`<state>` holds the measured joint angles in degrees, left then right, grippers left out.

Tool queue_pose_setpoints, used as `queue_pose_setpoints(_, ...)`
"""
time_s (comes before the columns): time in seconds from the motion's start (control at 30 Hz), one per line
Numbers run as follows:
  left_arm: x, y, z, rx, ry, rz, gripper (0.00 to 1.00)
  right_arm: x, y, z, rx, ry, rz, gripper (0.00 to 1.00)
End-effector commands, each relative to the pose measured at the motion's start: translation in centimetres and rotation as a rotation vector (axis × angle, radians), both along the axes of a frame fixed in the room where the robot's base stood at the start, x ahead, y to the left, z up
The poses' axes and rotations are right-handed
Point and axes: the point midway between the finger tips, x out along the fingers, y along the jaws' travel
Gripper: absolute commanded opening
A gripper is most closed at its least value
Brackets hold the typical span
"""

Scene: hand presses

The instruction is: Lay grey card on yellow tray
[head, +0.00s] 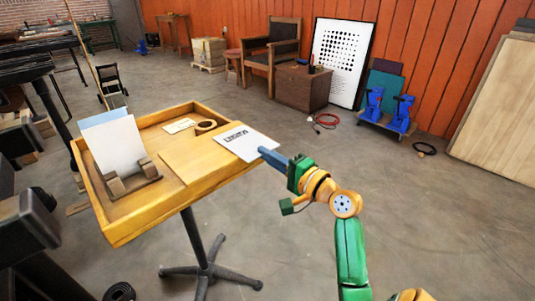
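A yellow-brown wooden tray (151,222) with raised rims stands on a dark pedestal at left centre. A pale grey-white card (247,143) with dark lettering lies at the tray's right side, partly past the flat board there. My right gripper (268,155) reaches in from the right, its blue fingers overlapping the card's right edge. I cannot tell whether the fingers are shut on it. A pale sheet (117,147) with a bluish one behind it stands upright in a wooden holder (133,180) on the tray's left. My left gripper is not seen.
A roll of tape (205,126) and a small cream card (179,126) lie at the tray's back. A flat board (190,155) covers part of the tray. Dark machinery (25,225) crowds the left edge. The floor to the right is mostly clear.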

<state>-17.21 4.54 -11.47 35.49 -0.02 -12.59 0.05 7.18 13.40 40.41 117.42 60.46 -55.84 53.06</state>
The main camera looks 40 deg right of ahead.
Motion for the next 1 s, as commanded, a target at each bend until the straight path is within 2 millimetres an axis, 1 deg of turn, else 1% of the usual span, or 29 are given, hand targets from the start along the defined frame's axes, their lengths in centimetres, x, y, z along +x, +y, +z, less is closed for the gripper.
queue_pose_setpoints(0.43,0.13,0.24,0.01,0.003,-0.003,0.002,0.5,0.0,0.0,-0.05,0.0,0.0,0.0,0.0)
queue_pose_setpoints(0.5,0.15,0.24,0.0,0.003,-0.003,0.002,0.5,0.0,0.0,-0.05,0.0,0.0,0.0,0.21)
queue_pose_setpoints(0.57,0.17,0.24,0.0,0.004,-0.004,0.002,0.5,0.0,0.0,-0.05,0.0,0.0,0.0,0.37)
queue_pose_setpoints(0.77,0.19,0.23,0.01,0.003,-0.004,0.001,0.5,0.0,0.0,-0.05,0.0,0.0,0.0,0.37)
queue_pose_setpoints(0.8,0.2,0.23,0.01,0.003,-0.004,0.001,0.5,0.0,0.0,-0.06,0.0,0.0,0.0,0.4)
queue_pose_setpoints(0.83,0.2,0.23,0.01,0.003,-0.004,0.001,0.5,0.0,0.0,-0.06,0.0,0.0,0.0,0.45)
queue_pose_setpoints(1.0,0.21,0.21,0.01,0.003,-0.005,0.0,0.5,0.0,0.0,-0.05,0.0,0.0,0.0,0.45)
